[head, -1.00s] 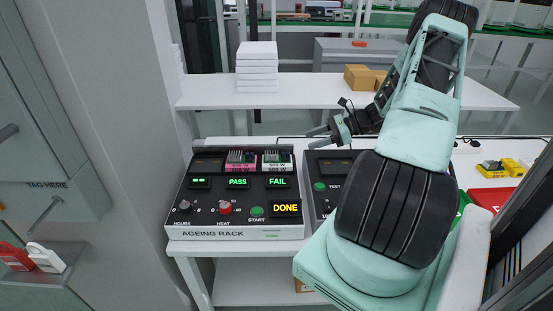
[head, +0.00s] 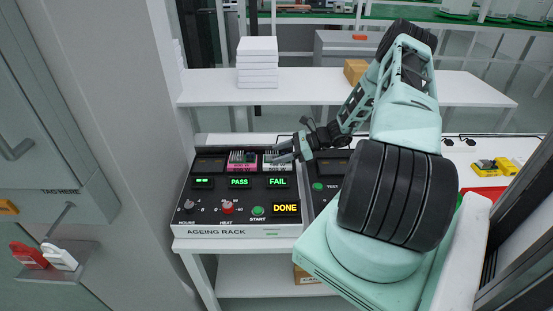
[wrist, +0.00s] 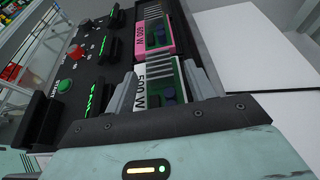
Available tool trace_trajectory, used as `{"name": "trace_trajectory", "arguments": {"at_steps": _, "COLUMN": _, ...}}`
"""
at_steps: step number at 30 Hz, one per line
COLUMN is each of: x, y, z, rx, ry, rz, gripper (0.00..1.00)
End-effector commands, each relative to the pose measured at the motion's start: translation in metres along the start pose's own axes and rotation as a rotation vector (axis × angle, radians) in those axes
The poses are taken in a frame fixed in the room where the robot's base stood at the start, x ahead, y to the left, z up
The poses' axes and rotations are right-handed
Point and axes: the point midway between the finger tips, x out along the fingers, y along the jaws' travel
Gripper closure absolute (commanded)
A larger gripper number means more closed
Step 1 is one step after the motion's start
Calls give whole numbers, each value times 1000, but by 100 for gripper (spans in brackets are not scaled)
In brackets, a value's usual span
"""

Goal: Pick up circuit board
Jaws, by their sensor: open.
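Two circuit boards sit in slots of the black ageing rack (head: 226,213). The pink-trimmed board (head: 242,158) is above a PASS display; it also shows in the wrist view (wrist: 154,31). The white-trimmed board (head: 271,158), marked 500 W in the wrist view (wrist: 151,68), is above a FAIL display. My gripper (head: 284,152) is open at the right side of the white board in the head view and partly hides it. In the wrist view, its fingers (wrist: 160,85) are spread on either side of the near part of the white board. Contact cannot be told.
A second black test panel (head: 325,185) stands right of the rack, partly behind my arm. A white shelf (head: 215,93) with a stack of white boxes (head: 257,62) is behind. A yellow item (head: 497,165) lies on the bench at right.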

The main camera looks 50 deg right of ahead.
Motion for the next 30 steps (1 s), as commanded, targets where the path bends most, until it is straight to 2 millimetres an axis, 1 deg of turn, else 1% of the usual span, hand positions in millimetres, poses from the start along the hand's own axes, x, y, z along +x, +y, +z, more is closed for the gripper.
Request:
{"name": "trace_trajectory", "arguments": {"at_steps": 5, "x": 0, "y": 0, "z": 0, "rx": 0, "ry": 0, "rz": 0, "gripper": 45}}
{"name": "trace_trajectory", "arguments": {"at_steps": 8, "x": 0, "y": 0, "z": 0, "rx": 0, "ry": 0, "rz": 0, "gripper": 70}}
{"name": "trace_trajectory", "arguments": {"at_steps": 9, "x": 0, "y": 0, "z": 0, "rx": 0, "ry": 0, "rz": 0, "gripper": 82}}
{"name": "trace_trajectory", "arguments": {"at_steps": 11, "x": 0, "y": 0, "z": 0, "rx": 0, "ry": 0, "rz": 0, "gripper": 98}}
{"name": "trace_trajectory", "arguments": {"at_steps": 12, "x": 0, "y": 0, "z": 0, "rx": 0, "ry": 0, "rz": 0, "gripper": 100}}
{"name": "trace_trajectory", "arguments": {"at_steps": 20, "x": 0, "y": 0, "z": 1, "rx": -1, "ry": 0, "rz": 0, "gripper": 100}}
{"name": "trace_trajectory", "arguments": {"at_steps": 23, "x": -2, "y": -1, "z": 4, "rx": -1, "ry": 0, "rz": 0, "gripper": 100}}
{"name": "trace_trajectory", "arguments": {"at_steps": 26, "x": -5, "y": -1, "z": 12, "rx": -2, "ry": 0, "rz": -1, "gripper": 100}}
{"name": "trace_trajectory", "arguments": {"at_steps": 30, "x": -13, "y": -1, "z": 29, "rx": -5, "ry": 2, "rz": -1, "gripper": 100}}
